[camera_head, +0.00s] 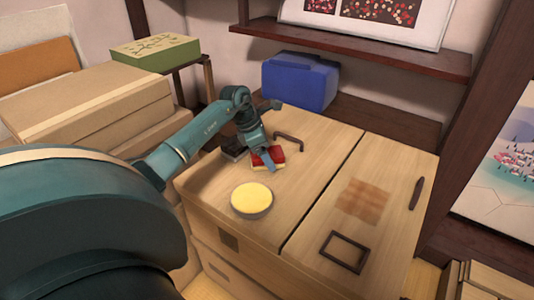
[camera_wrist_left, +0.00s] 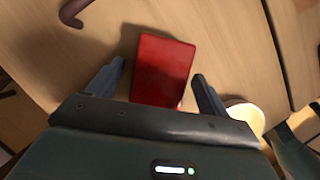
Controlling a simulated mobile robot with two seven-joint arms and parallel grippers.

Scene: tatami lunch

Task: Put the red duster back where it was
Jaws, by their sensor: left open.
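The red duster (camera_head: 277,153) lies on the light wooden cabinet top, partly hidden by my left gripper (camera_head: 266,163) in the head view. In the left wrist view the red duster (camera_wrist_left: 163,66) shows as a flat red block. My left gripper (camera_wrist_left: 159,72) is open, with one finger on each side of the duster's near part and visible gaps between. I cannot tell how high the fingertips are above the top. My right gripper is not in view.
A dark block (camera_head: 234,151) stands just left of the duster, and a dark bent handle (camera_head: 290,136) behind it. A round yellow-topped tin (camera_head: 252,198) is in front. A blue box (camera_head: 299,82) stands behind. The right-hand top holds a dark square frame (camera_head: 345,252).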

